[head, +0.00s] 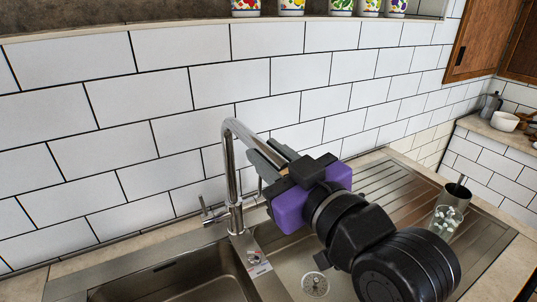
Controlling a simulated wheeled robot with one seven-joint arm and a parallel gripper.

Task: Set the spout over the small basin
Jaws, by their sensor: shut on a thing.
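A chrome tap (235,205) stands at the back of the steel sink, between two basins. Its spout (240,128) rises, bends over and reaches to the right. My gripper (268,156) is shut on the spout near its outer end, with grey fingers around it. The gripper's body hides the spout's tip. The small basin (278,258) with a round drain (314,284) lies right of the tap, partly hidden by my arm. The spout points toward the side of this basin. The large basin (165,283) is at the lower left.
A ribbed drainboard (400,185) lies to the right, with a metal cup (456,194) and a glass (445,221) near my arm. A tiled wall (150,100) stands close behind the tap. A tap lever (206,212) sticks out left.

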